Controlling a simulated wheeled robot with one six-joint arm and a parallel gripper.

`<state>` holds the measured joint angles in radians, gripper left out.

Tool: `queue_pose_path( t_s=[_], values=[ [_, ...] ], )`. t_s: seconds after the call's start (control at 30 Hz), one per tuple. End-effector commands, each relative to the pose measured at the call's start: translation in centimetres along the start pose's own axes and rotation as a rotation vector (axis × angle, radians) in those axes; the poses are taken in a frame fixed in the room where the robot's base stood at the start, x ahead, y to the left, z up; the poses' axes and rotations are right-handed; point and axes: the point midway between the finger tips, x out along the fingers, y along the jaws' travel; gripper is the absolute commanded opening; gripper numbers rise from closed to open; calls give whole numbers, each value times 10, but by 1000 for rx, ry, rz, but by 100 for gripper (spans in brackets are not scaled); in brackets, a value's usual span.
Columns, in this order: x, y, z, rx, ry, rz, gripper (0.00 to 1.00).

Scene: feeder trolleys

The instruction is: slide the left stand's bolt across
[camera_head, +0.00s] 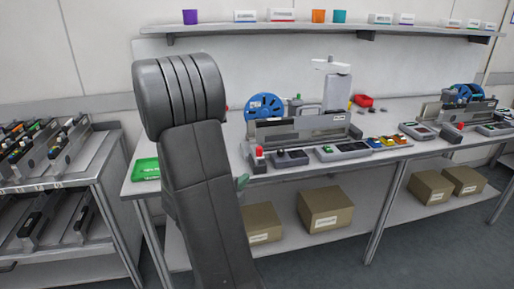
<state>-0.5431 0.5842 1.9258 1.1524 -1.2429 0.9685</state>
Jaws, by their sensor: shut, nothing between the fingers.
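The left stand (285,132) is a grey, long low fixture on the workbench, with a blue reel (265,105) at its back left. A small red-topped part (259,151) stands at its front left end. I cannot tell whether this is the bolt, or where the bolt sits in its travel. The right stand (468,109) is a similar fixture with a blue reel, farther right. My dark arm link rises in front of the bench, left of the left stand, and hides part of the bench. My gripper is not in view.
Small devices (343,151) and coloured bins (388,141) line the bench's front edge. A green tray (146,169) lies at its left end. Cardboard boxes (326,209) sit on the lower shelf. A loaded trolley (70,175) stands left. A shelf (300,28) runs above.

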Motion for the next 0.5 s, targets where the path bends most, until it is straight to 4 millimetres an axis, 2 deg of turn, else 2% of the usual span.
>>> queue_pose_path(
  t_s=[0.1, 0.5],
  values=[
    [-3, -8, -1, 25, 36, -24, 0],
    [-3, -8, -2, 34, 48, -32, 0]
  ],
)
